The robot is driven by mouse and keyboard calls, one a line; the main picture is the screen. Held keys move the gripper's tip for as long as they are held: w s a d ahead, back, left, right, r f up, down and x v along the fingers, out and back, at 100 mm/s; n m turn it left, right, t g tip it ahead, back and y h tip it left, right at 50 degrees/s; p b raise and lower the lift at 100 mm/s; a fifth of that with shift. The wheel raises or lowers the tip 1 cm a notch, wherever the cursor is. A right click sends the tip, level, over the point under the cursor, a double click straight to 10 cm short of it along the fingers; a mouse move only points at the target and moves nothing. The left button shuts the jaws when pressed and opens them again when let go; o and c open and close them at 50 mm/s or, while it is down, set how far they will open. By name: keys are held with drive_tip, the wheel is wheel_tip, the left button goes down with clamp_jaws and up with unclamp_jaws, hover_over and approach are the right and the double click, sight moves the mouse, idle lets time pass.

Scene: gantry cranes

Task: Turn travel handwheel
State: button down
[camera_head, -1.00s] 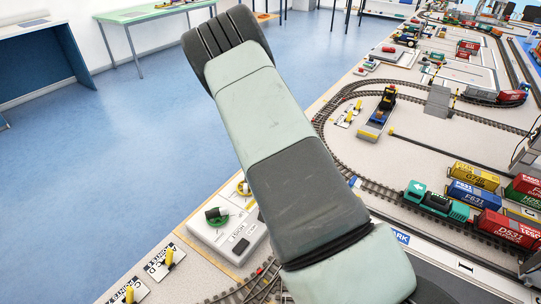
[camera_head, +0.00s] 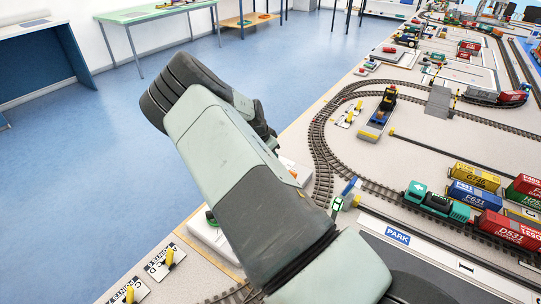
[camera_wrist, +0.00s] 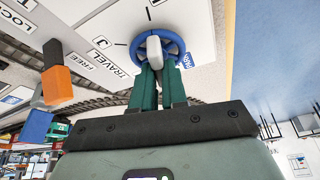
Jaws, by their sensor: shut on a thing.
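The travel handwheel (camera_wrist: 176,33) is a blue spoked wheel with a pale grey handle (camera_wrist: 154,50) across its near side, on a white panel (camera_wrist: 100,25) in the wrist view. A "TRAVEL" label is printed beside it. My gripper (camera_wrist: 157,72) has green fingers, shut on the grey handle. In the head view, my arm hides both the gripper and the handwheel; only parts of the white control box (camera_head: 209,232) show beside the arm.
An orange lever (camera_wrist: 57,85) stands near the "FREE" and "LOCO" labels. Yellow point levers (camera_head: 167,257) lie to the front left. Tracks and container wagons (camera_head: 510,228) fill the right; open blue floor (camera_head: 110,150) lies left.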

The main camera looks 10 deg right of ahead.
idle(0.4)
drive_tip(key=c, duration=1.2)
unclamp_jaws()
drive_tip(key=shift+o, duration=0.2)
drive_tip(key=v, duration=1)
drive_tip(key=shift+r, duration=0.35)
drive_tip(key=shift+a, duration=0.1)
